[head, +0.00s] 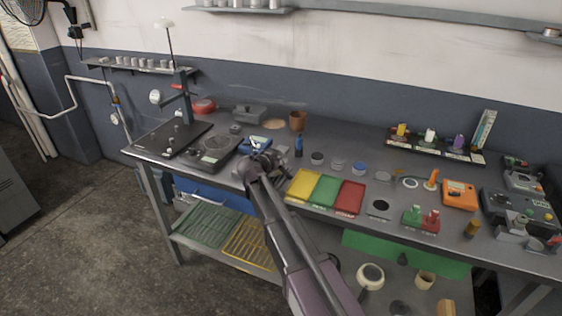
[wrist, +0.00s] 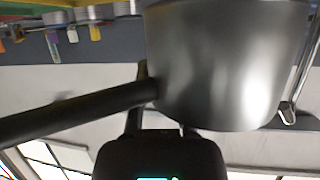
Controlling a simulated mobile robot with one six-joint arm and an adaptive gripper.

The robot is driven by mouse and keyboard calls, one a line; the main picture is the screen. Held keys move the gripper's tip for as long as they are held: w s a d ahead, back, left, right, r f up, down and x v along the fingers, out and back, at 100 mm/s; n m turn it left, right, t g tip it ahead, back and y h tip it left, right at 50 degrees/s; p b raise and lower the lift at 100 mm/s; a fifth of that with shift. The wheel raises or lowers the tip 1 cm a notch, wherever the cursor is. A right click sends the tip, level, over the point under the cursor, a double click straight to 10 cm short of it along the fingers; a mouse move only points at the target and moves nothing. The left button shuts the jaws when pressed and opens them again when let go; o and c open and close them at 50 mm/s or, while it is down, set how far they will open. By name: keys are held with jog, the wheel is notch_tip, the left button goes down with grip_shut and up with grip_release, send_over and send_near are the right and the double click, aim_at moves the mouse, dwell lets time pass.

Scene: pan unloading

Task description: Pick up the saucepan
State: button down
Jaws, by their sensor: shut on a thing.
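The saucepan (wrist: 225,65) fills the upper right of the wrist view, a smooth grey metal pot. Its long black handle (wrist: 70,112) runs from the pot wall out to the left edge. My gripper (head: 262,162) is over the workbench near its front edge in the head view. In the wrist view its dark fingers are at the handle beside the pot, shut on the handle. I cannot clearly make out the saucepan in the head view, where my gripper and arm cover that spot. The pot's inside is not visible.
Yellow (head: 303,186), green (head: 325,190) and red (head: 349,198) trays lie right of my gripper. A hotplate (head: 213,152) stands to its left. A brown cup (head: 298,121) and a blue bottle (head: 299,146) stand behind. The bench's right side is crowded.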

jog(key=shift+r+p, duration=0.35)
jog(key=shift+r, duration=0.4)
jog(key=s+d+r+p, duration=0.1)
jog(key=s+d, duration=0.2)
jog(key=s, duration=1.2)
jog(key=shift+s+d+r+p, duration=0.2)
jog(key=shift+s+r+p, duration=0.15)
